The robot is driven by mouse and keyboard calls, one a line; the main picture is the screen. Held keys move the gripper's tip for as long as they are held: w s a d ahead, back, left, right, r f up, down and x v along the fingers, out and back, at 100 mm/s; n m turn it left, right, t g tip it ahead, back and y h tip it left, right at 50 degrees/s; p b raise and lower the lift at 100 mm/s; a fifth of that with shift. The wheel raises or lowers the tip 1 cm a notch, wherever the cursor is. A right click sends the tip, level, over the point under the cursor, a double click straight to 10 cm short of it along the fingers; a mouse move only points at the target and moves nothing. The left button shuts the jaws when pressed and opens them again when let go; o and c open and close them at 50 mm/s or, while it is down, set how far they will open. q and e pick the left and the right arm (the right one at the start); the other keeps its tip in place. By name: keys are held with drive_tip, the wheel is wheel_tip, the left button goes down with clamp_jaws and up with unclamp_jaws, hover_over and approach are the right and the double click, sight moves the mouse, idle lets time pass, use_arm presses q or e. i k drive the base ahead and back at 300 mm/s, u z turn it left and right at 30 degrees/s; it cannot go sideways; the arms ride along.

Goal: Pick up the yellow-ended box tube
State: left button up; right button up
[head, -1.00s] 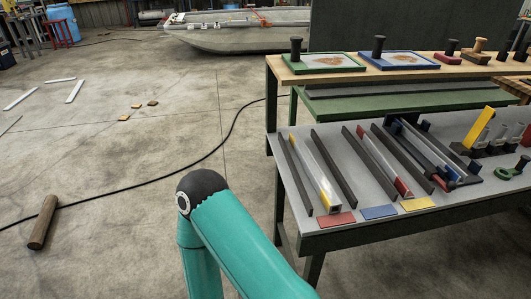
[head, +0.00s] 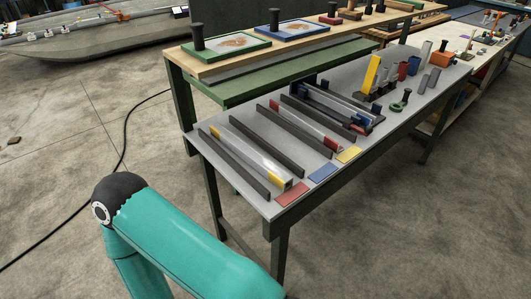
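The yellow-ended box tube (head: 247,154) is a silver-grey bar with yellow at both ends. It lies on the grey table (head: 226,183) at the near left, between two dark rails (head: 234,165). A red-ended tube (head: 308,126) lies in the slot to its right, also between dark rails. Neither gripper shows in the head view.
Red (head: 292,194), blue (head: 322,172) and yellow (head: 348,154) plates lie along the table's front edge. A blue-ended rack (head: 335,103), a tilted yellow block (head: 372,73) and a green ring tool (head: 400,101) stand further right. A wooden-topped bench (head: 300,45) stands behind.

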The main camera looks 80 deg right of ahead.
sight(280, 177)
drive_tip(key=u, duration=0.8)
drive_tip(key=i, duration=0.15)
drive_tip(key=z, duration=2.45)
drive_tip(key=i, duration=0.5)
drive_tip(key=z, duration=5.55)
drive_tip(key=i, duration=0.55)
drive_tip(key=u, duration=5.7)
